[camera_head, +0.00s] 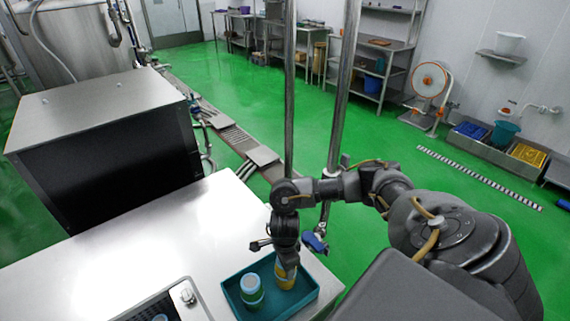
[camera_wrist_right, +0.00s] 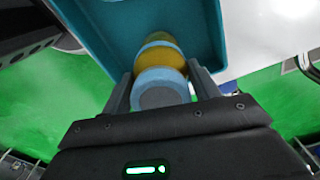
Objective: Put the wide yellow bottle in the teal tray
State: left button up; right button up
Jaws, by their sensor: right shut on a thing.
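The teal tray (camera_head: 233,309) sits at the front right corner of the pale table, and its wall fills the top of the right wrist view (camera_wrist_right: 98,35). My right gripper (camera_head: 287,262) reaches down from above over the tray's right half. It is shut on the wide yellow bottle (camera_head: 286,280). In the right wrist view the bottle's yellow body (camera_wrist_right: 163,58) and light blue cap (camera_wrist_right: 161,82) are between the fingers (camera_wrist_right: 162,90). The bottle is within the tray's outline; I cannot tell if its base touches the floor of the tray. My left gripper is not in view.
A second bottle, green with a pale cap (camera_head: 250,288), stands in the tray just left of the yellow one.

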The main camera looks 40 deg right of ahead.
jog(key=shift+f, duration=0.35)
jog(key=shift+f, duration=0.1)
jog(key=o, duration=1.2)
jog(key=shift+o, duration=0.2)
